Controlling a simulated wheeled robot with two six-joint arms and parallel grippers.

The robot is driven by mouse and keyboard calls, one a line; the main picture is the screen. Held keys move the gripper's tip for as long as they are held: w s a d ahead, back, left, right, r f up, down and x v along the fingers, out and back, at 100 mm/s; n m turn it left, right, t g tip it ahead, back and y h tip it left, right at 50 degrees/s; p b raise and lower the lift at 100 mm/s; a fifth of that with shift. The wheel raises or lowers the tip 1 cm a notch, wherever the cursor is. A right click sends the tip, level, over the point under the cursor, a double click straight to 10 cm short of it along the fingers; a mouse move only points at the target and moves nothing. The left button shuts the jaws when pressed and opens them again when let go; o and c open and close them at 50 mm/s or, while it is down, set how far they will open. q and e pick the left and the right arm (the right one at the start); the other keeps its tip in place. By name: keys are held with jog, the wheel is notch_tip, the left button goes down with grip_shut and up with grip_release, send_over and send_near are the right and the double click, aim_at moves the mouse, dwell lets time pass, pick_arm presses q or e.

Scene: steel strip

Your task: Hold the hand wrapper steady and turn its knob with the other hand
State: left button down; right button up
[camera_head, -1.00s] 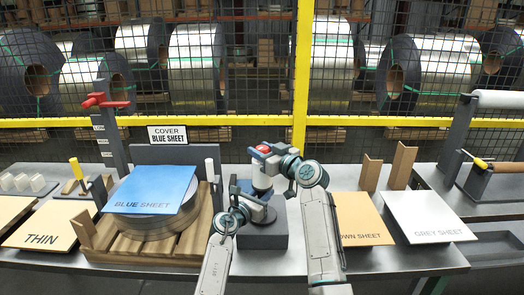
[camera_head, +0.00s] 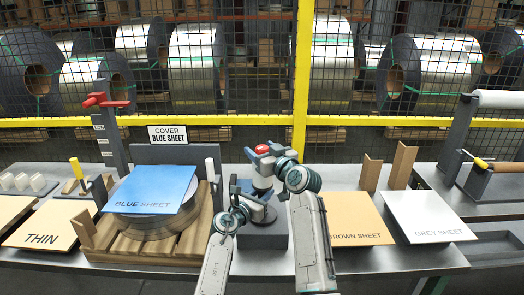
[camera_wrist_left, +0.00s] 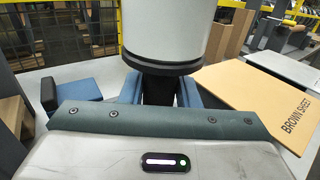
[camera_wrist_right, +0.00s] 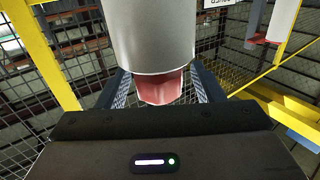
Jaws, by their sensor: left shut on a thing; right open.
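The hand wrapper has a pale grey roll (camera_wrist_left: 165,30), a black handle (camera_wrist_left: 160,88) below it and a red knob (camera_head: 262,149) on top. It stands upright over a dark grey block (camera_head: 262,232). My left gripper (camera_wrist_left: 160,94) is shut on the black handle. My right gripper (camera_wrist_right: 160,80) is open, with its fingers on either side of the red knob, which shows in the right wrist view (camera_wrist_right: 160,88) beyond the roll (camera_wrist_right: 155,40). I cannot tell whether the fingers touch the knob. In the head view, the grippers hide much of the wrapper.
A blue sheet (camera_head: 155,188) lies on a coil on a wooden pallet (camera_head: 150,248) to the left. Brown (camera_head: 355,222) and grey sheets (camera_head: 425,215) lie to the right. Angled brown corner pieces (camera_head: 403,165) stand behind. A mesh fence (camera_head: 240,122) closes the back.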

jog(key=v, duration=1.2)
jog(key=shift+s, duration=0.1)
